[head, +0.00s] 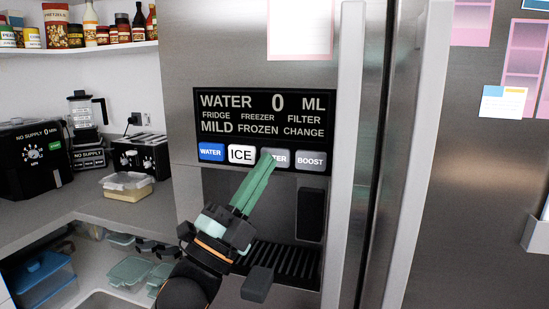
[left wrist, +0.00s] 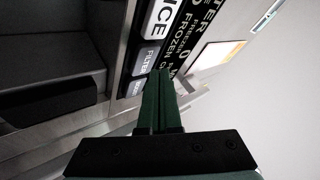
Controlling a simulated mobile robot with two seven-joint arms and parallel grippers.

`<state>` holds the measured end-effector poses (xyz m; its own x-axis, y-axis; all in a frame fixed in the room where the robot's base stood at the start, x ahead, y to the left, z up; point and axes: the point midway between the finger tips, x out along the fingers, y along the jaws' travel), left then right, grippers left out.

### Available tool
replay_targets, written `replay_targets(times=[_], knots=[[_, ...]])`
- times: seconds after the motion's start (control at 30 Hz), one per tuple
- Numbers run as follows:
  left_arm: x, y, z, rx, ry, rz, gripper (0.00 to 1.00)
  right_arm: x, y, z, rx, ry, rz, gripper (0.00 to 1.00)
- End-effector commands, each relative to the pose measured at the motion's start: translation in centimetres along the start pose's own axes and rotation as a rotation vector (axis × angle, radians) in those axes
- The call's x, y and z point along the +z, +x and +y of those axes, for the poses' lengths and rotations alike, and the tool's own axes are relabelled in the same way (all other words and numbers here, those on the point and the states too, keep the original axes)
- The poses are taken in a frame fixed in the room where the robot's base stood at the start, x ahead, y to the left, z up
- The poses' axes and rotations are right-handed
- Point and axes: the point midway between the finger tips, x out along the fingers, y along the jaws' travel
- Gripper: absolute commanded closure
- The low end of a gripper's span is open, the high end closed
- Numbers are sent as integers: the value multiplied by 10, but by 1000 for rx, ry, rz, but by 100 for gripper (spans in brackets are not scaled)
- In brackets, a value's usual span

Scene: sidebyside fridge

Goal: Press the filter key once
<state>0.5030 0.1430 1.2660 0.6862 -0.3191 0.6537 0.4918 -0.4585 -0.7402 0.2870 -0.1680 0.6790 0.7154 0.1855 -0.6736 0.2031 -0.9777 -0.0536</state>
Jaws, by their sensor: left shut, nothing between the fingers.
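The filter key (head: 281,159) is a grey key in the row below the black display (head: 265,114) on the fridge door. Its left part is hidden behind my left gripper (head: 267,160), so only "TER" shows. My left gripper is shut and empty, with its green fingertips in front of this key. In the left wrist view the filter key (left wrist: 143,57) lies just left of and above the fingertips (left wrist: 159,75). I cannot tell whether the tips touch it. The display reads water 0 ML, fridge mild, freezer frozen, filter change. My right gripper is not in view.
Beside the filter key are the white ice key (head: 241,154) and the grey boost key (head: 311,160); the blue water key (head: 211,151) is further left. A dispenser recess with a drip grate (head: 285,262) lies below. The door handle (head: 346,140) stands out at right.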

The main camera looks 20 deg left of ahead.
Motion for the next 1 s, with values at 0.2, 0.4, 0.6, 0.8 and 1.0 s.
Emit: replay_targets(times=[0.2,0.4,0.6,0.8,1.0], knots=[[0,0,0,0,0,0,100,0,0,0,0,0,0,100],[0,0,0,0,0,0,100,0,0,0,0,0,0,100],[0,0,0,0,0,0,100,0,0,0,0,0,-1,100],[2,3,2,0,0,0,100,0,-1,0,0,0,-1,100],[4,6,4,0,0,0,100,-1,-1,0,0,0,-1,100]])
